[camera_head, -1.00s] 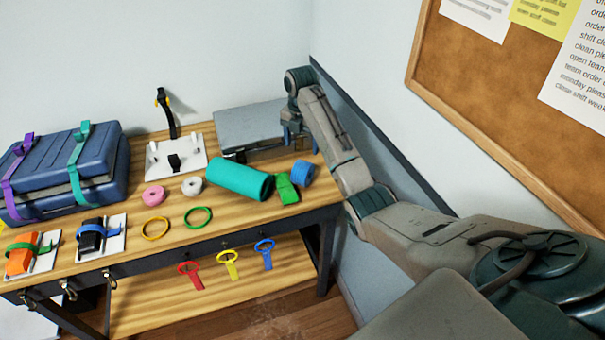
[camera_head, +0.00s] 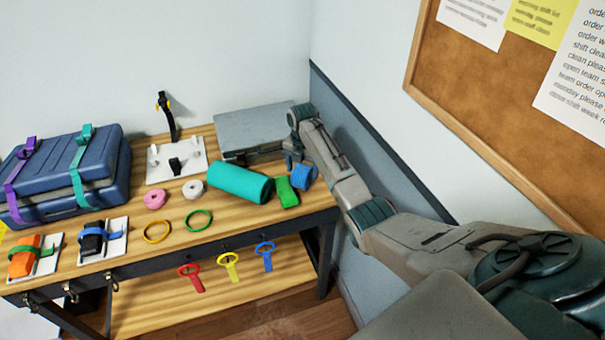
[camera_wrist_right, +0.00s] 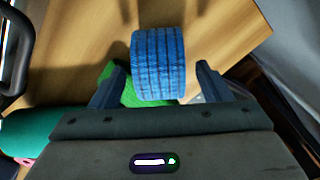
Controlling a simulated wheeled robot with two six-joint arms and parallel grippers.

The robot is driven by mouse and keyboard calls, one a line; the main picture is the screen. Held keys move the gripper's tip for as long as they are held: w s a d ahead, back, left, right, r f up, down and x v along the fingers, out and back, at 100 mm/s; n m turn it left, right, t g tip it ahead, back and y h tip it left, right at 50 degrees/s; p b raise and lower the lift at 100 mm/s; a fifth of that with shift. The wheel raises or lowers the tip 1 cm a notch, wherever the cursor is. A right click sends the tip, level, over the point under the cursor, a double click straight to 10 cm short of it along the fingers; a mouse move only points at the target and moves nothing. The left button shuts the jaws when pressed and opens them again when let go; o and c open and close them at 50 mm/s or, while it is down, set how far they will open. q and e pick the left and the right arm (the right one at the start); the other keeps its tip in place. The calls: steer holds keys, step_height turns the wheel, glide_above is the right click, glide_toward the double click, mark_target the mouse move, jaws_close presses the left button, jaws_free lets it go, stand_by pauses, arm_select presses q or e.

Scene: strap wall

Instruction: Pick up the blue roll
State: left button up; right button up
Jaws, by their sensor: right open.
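The blue roll (camera_head: 303,177) lies on the wooden table (camera_head: 160,235) near its right end, just right of the green roll (camera_head: 286,192). In the right wrist view the blue roll (camera_wrist_right: 158,65) is ribbed and sits between the open fingers of my right gripper (camera_wrist_right: 157,88), with a gap on each side. In the head view the right gripper (camera_head: 292,160) is just behind and above the blue roll, partly hidden by its own arm. The green object (camera_wrist_right: 118,86) lies beside and partly behind the left finger. My left gripper is not in view.
A large teal roll (camera_head: 240,183) lies left of the green one. A grey flat box (camera_head: 250,125) stands behind. Pink (camera_head: 155,200) and white (camera_head: 192,189) rolls and several rings lie further left. The wall and corkboard (camera_head: 500,90) bound the right side.

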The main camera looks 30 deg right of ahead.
steer(key=shift+f, duration=0.15)
steer(key=shift+c, duration=0.4)
steer(key=c, duration=1.2)
steer(key=shift+o, duration=0.2)
